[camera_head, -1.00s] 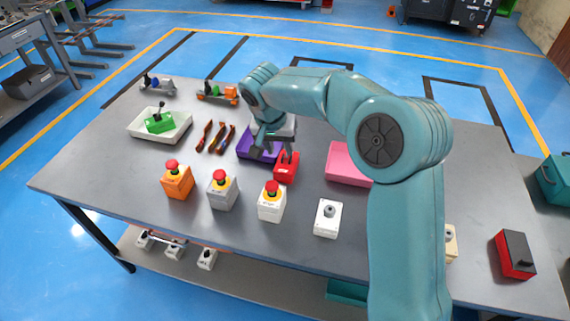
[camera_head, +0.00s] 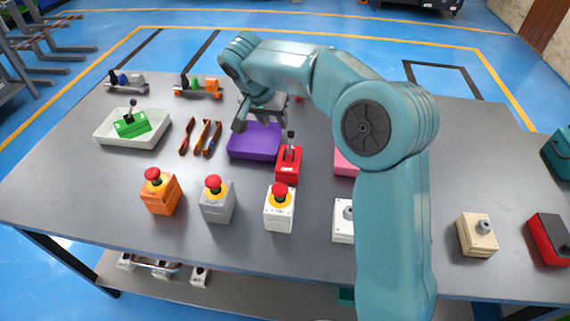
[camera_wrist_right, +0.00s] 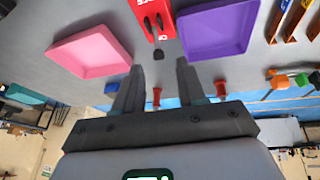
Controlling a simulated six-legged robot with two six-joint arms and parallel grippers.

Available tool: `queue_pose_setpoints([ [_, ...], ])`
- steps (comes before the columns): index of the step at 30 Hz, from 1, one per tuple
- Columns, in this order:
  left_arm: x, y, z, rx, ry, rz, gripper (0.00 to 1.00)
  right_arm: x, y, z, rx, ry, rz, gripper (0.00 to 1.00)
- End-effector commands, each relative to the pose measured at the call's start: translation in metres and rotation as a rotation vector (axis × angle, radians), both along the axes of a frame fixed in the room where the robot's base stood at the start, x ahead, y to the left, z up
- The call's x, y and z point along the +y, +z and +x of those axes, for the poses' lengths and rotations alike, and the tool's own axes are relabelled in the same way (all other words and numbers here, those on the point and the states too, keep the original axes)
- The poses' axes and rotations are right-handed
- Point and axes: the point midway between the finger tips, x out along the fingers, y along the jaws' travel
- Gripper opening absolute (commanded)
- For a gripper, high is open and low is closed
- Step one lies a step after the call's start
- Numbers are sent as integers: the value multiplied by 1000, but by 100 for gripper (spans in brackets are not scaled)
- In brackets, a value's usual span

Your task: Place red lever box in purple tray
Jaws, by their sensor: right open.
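The red lever box (camera_head: 288,166) stands upright on the table, with its dark lever pointing up. It is just right of the purple tray (camera_head: 254,152), outside it; I cannot tell whether they touch. The tray looks empty where it shows. My right gripper (camera_head: 250,120) is at the back edge of the tray, behind and left of the red box. In the right wrist view its two fingers (camera_wrist_right: 158,82) are apart with nothing between them. That view also shows the red box (camera_wrist_right: 150,14) and purple tray (camera_wrist_right: 218,28), beyond the fingers. My left gripper is out of view.
A pink tray (camera_wrist_right: 92,50) is beside the red box, mostly hidden by my arm in the head view. Several button boxes, including a white one (camera_head: 279,210), line the front. A white tray (camera_head: 103,136) holds a green lever box (camera_head: 132,124). Tools (camera_head: 207,138) lie left of the purple tray.

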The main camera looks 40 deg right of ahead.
Motion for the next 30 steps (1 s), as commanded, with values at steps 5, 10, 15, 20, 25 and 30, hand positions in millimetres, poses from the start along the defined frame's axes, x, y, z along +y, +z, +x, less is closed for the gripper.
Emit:
queue_pose_setpoints([
  [5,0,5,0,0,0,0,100,-18,-39,-2,5,-3,0,40],
  [10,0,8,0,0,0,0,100,-30,-68,1,4,-3,1,40],
  [15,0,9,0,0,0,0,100,-35,-80,3,1,0,0,40],
  [20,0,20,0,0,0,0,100,-43,-99,4,5,-2,1,40],
  [25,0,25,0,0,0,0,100,-52,-122,8,2,-2,1,40],
  [30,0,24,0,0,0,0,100,-54,-128,10,0,0,0,40],
])
